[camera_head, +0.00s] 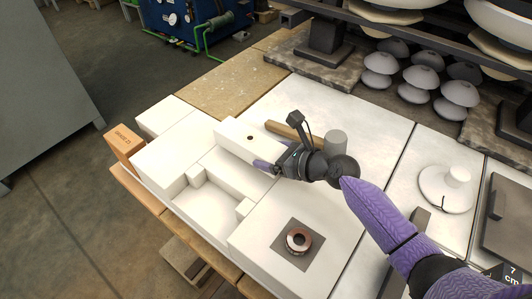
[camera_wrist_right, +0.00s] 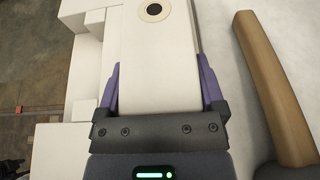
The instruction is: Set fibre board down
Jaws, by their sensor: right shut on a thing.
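The fibre board appears as a white slab with a dark round hole near its far end (camera_head: 238,134). It also fills the middle of the right wrist view (camera_wrist_right: 158,50). My right gripper (camera_head: 270,161) is shut on its near end, with a purple finger along each side. The board lies over or just above the white blocks; I cannot tell whether it touches them. My left gripper is not in view.
White blocks (camera_head: 165,160) form a stepped tray-like group at left, beside an orange-brown brick (camera_head: 124,143). A wooden handle (camera_head: 283,129) and grey cylinder (camera_head: 335,143) lie close by. A copper-coloured ring (camera_head: 298,240) sits on a grey square. Grey insulators (camera_head: 420,82) stand at upper right.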

